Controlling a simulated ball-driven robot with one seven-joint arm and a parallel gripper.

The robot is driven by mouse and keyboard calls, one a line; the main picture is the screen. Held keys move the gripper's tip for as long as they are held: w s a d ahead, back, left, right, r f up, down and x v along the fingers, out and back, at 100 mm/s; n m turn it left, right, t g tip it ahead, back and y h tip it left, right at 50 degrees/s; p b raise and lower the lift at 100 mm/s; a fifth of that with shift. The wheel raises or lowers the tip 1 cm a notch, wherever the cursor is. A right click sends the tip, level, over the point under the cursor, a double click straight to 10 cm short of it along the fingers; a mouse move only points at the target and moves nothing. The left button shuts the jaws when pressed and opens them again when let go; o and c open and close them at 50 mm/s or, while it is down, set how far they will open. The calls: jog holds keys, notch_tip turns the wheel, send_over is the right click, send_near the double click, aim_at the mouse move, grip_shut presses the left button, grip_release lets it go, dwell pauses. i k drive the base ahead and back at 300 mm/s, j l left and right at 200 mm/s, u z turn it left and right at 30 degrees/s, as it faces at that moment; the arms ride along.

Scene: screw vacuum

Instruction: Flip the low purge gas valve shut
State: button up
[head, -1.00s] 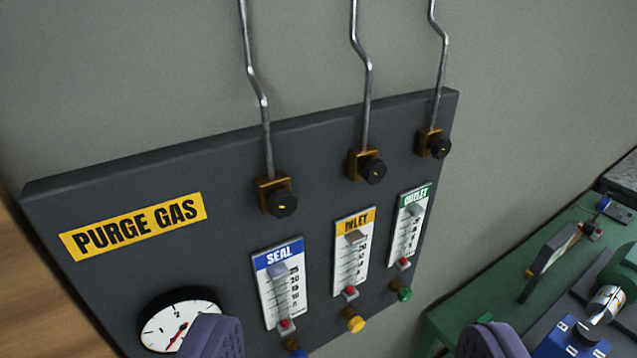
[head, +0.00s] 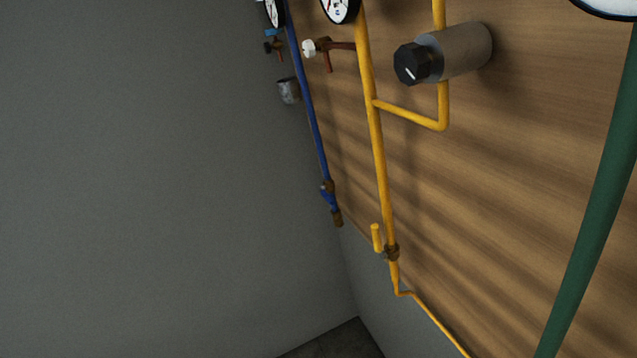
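Two valves show low on the wall pipes. One has a brass body (head: 391,252) on the yellow pipe (head: 372,140), with a short yellow handle (head: 376,237) that points up beside the pipe and roughly along it. The other is a blue-handled valve (head: 327,193) at the lower end of the blue pipe (head: 308,110); how its handle lies is too small to tell. No purge gas label shows here, so I cannot tell from a label which valve is the purge gas one. My gripper is out of view.
A grey cylinder with a black knob (head: 413,63) juts from the wooden board (head: 500,170) at the upper right. A green pipe (head: 602,190) runs down the right side. Small taps, including a white-handled one (head: 311,48), and gauges sit at the top. The left is bare grey wall.

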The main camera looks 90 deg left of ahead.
aim_at(376, 228)
jog(key=u, duration=1.65)
